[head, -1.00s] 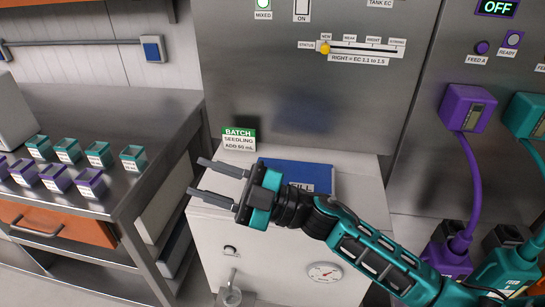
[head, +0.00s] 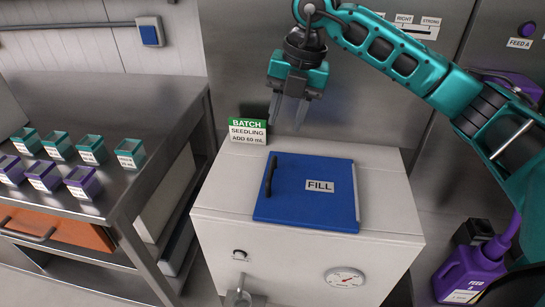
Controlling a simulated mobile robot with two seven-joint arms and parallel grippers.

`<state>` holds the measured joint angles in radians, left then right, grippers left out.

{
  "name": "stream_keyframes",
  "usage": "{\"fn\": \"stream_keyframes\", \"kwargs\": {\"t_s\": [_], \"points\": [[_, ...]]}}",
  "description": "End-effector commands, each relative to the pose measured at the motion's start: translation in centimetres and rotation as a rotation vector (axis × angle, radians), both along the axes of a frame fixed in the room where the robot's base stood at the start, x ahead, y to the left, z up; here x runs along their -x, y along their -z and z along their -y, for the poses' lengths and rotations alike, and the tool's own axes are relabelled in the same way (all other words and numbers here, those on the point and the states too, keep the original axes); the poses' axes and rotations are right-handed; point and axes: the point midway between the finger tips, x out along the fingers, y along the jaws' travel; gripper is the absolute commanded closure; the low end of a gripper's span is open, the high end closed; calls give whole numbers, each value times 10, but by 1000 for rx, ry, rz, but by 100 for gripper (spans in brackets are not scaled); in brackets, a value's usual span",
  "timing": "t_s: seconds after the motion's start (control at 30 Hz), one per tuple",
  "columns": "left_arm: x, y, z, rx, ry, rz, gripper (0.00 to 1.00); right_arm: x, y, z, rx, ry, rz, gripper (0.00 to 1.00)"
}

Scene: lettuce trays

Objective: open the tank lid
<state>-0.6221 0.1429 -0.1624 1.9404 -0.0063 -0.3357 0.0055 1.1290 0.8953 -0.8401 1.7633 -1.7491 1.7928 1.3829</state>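The tank lid (head: 290,204) is a flat blue panel on top of the white tank (head: 390,203). It lies shut and carries a white FILL label (head: 319,185). A black bar handle (head: 270,176) stands along its left edge, and a grey strip runs along its right edge. My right gripper (head: 288,118) hangs above and behind the lid, fingers pointing down. Its fingers look apart with nothing between them. It is clear of the handle. My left gripper is not in view.
A green and white BATCH sign (head: 248,131) stands at the tank's back left corner. A steel bench (head: 125,95) at left holds several teal and purple cups. A purple feed bottle (head: 468,272) is at lower right. A metal wall panel rises behind the tank.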

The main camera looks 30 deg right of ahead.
Motion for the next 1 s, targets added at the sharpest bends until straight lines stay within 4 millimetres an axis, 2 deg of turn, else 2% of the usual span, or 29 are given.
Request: {"fn": "stream_keyframes", "kwargs": {"t_s": [0.3,0.5,0.7,1.0], "points": [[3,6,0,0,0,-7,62,-6,66,-11,-4,-5,-5,61],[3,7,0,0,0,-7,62,-11,97,-17,-5,-6,-1,61],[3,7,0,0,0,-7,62,-13,112,-19,-6,-6,-1,61],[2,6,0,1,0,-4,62,-13,113,-20,-5,-7,0,61]]}}
